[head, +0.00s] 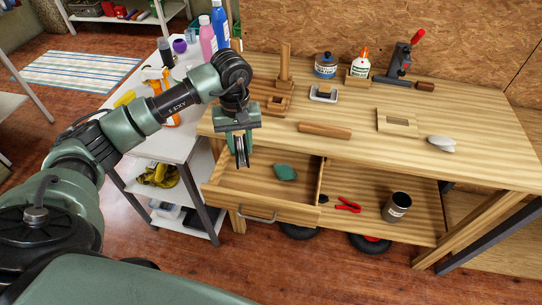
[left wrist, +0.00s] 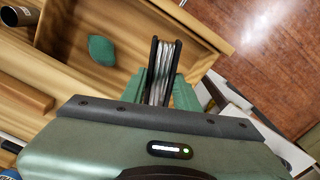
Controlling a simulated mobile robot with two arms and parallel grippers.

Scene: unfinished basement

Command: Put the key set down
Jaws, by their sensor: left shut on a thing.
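The key set (left wrist: 161,72) is a folding set with black side plates and silver keys between them. My left gripper (head: 241,150) is shut on it, with green fingers on both sides in the left wrist view. In the head view the key set (head: 242,158) hangs upright below the fingers, in the air over the left part of the open drawer (head: 228,184) of the wooden workbench. A dark green lump (head: 286,172) lies in the drawer, apart from the key set. My right gripper is not in view.
The bench top (head: 370,150) holds a wooden block (head: 325,130), a glue bottle (head: 360,63) and a blue jar (head: 325,65). A can (head: 397,207) and red pliers (head: 348,205) lie on the lower shelf. A white cart (head: 190,140) stands left. The drawer's left part is clear.

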